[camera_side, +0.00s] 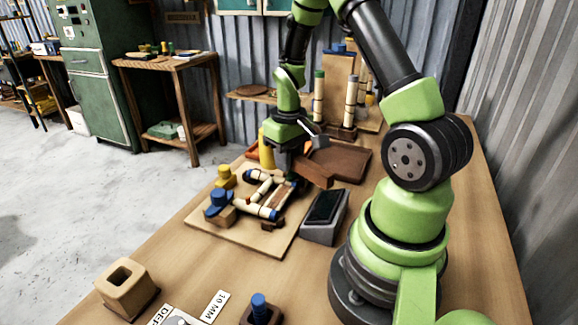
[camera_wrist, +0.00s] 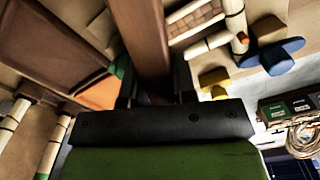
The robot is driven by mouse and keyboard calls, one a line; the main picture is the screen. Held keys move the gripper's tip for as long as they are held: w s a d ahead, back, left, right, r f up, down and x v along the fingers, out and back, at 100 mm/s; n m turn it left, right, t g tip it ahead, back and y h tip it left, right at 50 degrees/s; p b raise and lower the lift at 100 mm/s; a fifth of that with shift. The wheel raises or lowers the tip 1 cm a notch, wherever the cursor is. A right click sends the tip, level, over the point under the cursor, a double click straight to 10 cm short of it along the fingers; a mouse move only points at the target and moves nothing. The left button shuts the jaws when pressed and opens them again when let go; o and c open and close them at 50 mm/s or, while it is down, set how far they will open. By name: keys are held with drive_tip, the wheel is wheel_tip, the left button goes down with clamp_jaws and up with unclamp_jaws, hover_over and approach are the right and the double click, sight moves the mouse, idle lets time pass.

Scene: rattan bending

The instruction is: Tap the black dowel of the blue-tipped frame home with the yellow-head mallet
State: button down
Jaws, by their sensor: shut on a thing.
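My gripper (camera_side: 290,163) is shut on a brown wooden bar (camera_side: 314,173), which looks like the mallet's handle. In the wrist view, the bar (camera_wrist: 146,40) runs up from between the fingers. A yellow cylinder (camera_side: 266,150) left of the gripper looks like the mallet's head; I cannot see how it joins the bar. The blue-tipped frame (camera_side: 255,209) of cream rattan lies on a light board (camera_side: 212,231), below and left of the gripper. Part of the frame (camera_wrist: 234,20) shows in the wrist view. I cannot make out the black dowel.
Blue (camera_side: 218,199) and yellow (camera_side: 225,176) knobbed pieces stand at the board's left. A grey box with a dark top (camera_side: 322,212) stands to its right. A brown flat panel (camera_side: 342,163) lies behind. A hollow wooden block (camera_side: 127,284) stands in front, with bare table between.

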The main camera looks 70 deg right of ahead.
drive_tip(key=shift+r, duration=0.25)
drive_tip(key=shift+r, duration=2.55)
